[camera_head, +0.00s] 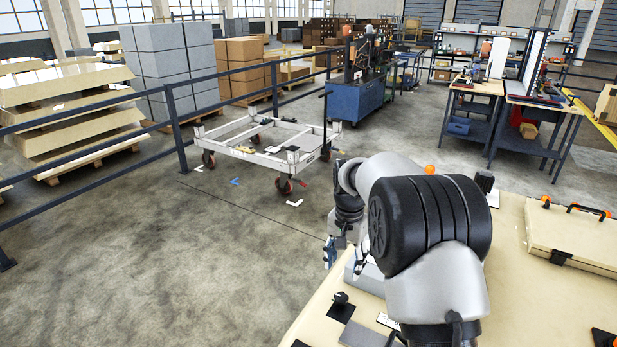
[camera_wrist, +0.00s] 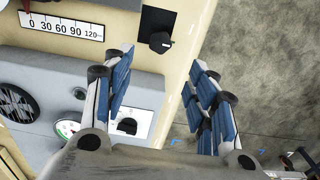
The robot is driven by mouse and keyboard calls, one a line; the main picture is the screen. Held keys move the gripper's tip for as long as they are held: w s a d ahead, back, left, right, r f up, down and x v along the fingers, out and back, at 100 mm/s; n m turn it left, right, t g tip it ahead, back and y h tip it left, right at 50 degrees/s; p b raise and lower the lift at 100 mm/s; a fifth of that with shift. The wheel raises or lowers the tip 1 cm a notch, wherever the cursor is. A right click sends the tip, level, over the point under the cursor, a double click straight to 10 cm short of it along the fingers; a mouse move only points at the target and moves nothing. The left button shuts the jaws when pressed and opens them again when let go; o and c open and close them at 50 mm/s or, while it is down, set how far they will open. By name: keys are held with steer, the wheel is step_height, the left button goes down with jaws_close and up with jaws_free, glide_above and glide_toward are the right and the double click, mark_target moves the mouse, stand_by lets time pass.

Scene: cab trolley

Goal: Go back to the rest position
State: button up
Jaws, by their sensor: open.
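My gripper (camera_head: 338,254) hangs over the left edge of the cream table, partly hidden behind my arm. In the wrist view its two blue-padded fingers (camera_wrist: 163,68) are spread apart, with nothing between them. The cream table edge and the grey floor show beyond the fingers.
The cream table (camera_head: 306,325) carries a black knobbed piece (camera_head: 341,298), also in the wrist view (camera_wrist: 160,41), a number scale (camera_wrist: 62,27), a grey device (camera_wrist: 50,88) and a cream case (camera_head: 575,238). A white wheeled trolley (camera_head: 225,134) stands on open floor beside a dark railing (camera_head: 172,118).

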steer(key=s+r+n+t+b, duration=0.2)
steer(key=s+r+n, duration=0.1)
steer(key=s+r, duration=1.15)
steer(key=s+f+n+t, duration=0.1)
steer(key=s+n, duration=0.1)
steer(key=s, duration=0.8)
steer(key=s+f+n+t+b, duration=0.1)
steer(key=s+f+n, duration=0.1)
steer(key=s, duration=0.9)
steer(key=shift+a+f+t, duration=0.25)
steer(key=shift+a+t, duration=0.05)
steer(key=shift+o, duration=0.4)
steer(key=shift+s, duration=0.1)
